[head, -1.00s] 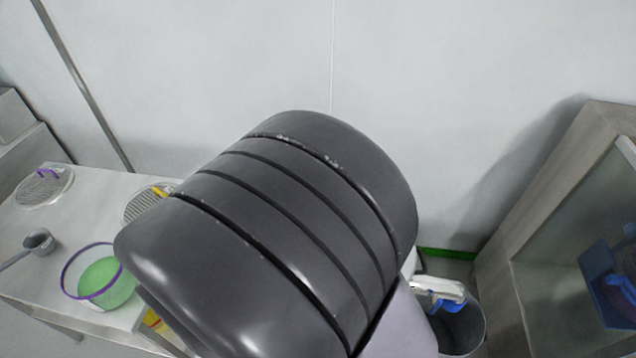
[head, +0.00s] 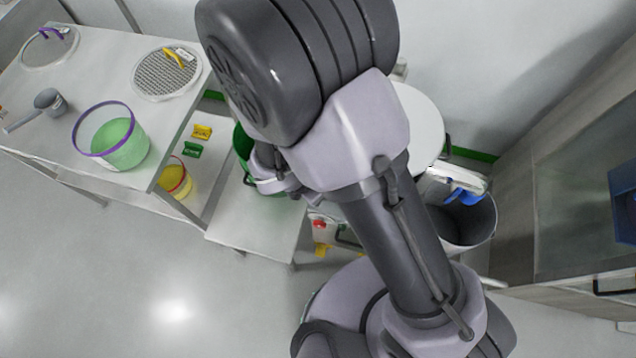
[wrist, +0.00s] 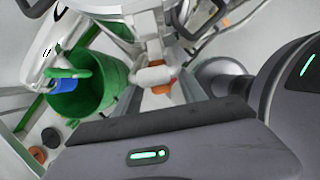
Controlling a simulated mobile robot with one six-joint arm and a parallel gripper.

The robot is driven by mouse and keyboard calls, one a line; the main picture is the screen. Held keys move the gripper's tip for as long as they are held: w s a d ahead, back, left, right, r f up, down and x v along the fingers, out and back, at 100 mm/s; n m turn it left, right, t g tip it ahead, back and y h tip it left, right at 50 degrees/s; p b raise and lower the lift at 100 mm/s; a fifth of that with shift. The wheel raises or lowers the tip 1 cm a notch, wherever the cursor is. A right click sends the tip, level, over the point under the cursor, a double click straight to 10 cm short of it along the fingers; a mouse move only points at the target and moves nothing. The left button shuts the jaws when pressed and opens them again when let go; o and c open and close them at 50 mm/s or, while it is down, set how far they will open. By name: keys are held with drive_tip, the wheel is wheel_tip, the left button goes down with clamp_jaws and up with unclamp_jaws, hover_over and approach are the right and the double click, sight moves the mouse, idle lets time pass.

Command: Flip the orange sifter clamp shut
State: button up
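The orange sifter clamp is not clearly made out in the head view, where my arm hides much of the white round-topped machine (head: 425,125). In the wrist view a small orange part (wrist: 163,88) shows below a white rounded piece near the middle, between pale frame parts. A dark housing of my arm's end fills the bottom of the wrist view.
A green bin (wrist: 85,90) stands left of the orange part in the wrist view. A grey bin (head: 468,222) and cabinet stand right. Front-left floor is clear.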

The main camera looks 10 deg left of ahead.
clamp_jaws()
idle(1.3)
